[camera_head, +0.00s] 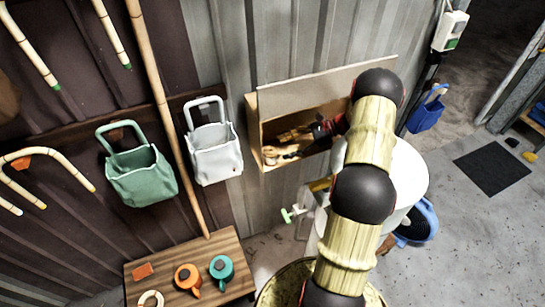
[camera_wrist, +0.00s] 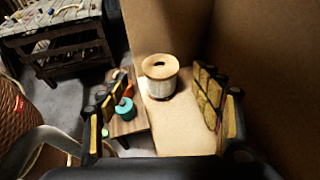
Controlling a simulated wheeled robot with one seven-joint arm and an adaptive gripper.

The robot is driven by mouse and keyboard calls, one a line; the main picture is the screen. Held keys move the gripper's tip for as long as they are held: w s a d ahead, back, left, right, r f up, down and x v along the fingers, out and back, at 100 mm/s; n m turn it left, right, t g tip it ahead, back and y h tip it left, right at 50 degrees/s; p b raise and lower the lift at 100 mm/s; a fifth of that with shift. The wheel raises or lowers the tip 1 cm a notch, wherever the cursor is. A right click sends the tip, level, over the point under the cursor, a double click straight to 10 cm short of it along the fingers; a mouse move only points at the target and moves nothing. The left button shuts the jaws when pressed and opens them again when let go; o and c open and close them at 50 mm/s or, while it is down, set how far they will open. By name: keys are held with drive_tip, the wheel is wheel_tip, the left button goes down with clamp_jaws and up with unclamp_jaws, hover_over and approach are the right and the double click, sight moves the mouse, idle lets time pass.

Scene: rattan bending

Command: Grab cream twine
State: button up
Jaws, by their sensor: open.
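The cream twine is a pale spool with a tan wooden flange and a dark centre hole. In the wrist view the cream twine (camera_wrist: 161,84) stands upright on the floor of a wooden box. In the head view a small cream shape at the box's left end (camera_head: 270,155) looks like it. My gripper (camera_wrist: 162,101) is open, one finger each side of the view, with the twine ahead between the finger lines and apart from both. In the head view my gripper (camera_head: 300,134) reaches into the box from the right, partly hidden by the box and arm.
The wooden wall box (camera_head: 288,99) has walls close around my gripper. Below left is a wooden table (camera_head: 160,273) with an orange cup (camera_head: 187,277) and a teal cup (camera_head: 221,269). Green (camera_head: 143,176) and white (camera_head: 214,154) baskets hang left of the box.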

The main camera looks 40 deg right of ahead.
sight(273, 151)
drive_tip(key=x, duration=0.6)
drive_tip(key=shift+a, duration=0.1)
drive_tip(key=shift+c, duration=1.1)
drive_tip(key=c, duration=1.1)
